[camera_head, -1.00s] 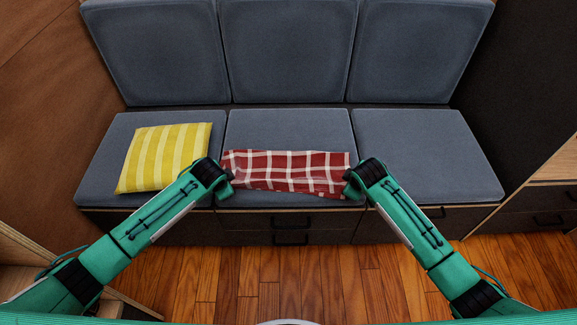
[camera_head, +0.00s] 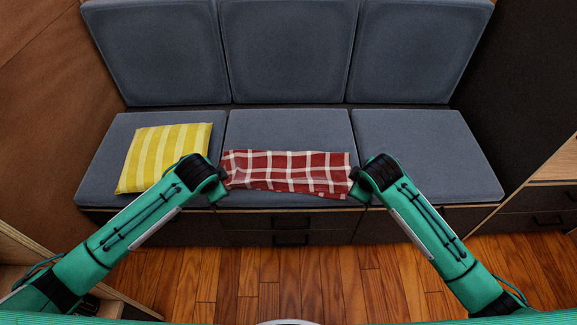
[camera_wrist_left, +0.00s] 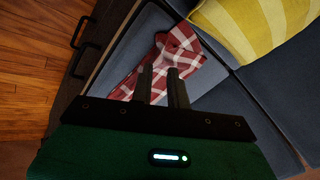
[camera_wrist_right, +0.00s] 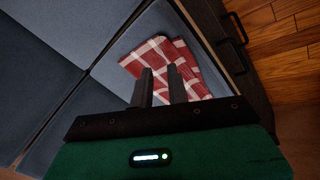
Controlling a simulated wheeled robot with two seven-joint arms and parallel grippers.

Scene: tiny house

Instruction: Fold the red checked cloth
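The red checked cloth (camera_head: 288,172), red with white lines, lies as a narrow, roughly folded strip along the front of the middle seat cushion. My left gripper (camera_head: 224,181) is at its left end, and my right gripper (camera_head: 352,181) is at its right end. In the left wrist view, the fingers (camera_wrist_left: 159,70) are apart, with the cloth (camera_wrist_left: 184,52) beyond them. In the right wrist view, the fingers (camera_wrist_right: 159,69) are also apart, with the cloth (camera_wrist_right: 160,53) beyond them. Neither gripper visibly holds the cloth. The head view hides the fingertips.
A yellow striped pillow (camera_head: 163,157) lies on the left seat cushion, close to my left wrist. The right seat cushion (camera_head: 425,150) is bare. Upright back cushions (camera_head: 288,50) stand behind. Drawers with dark handles (camera_head: 291,239) are below the seat's front edge.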

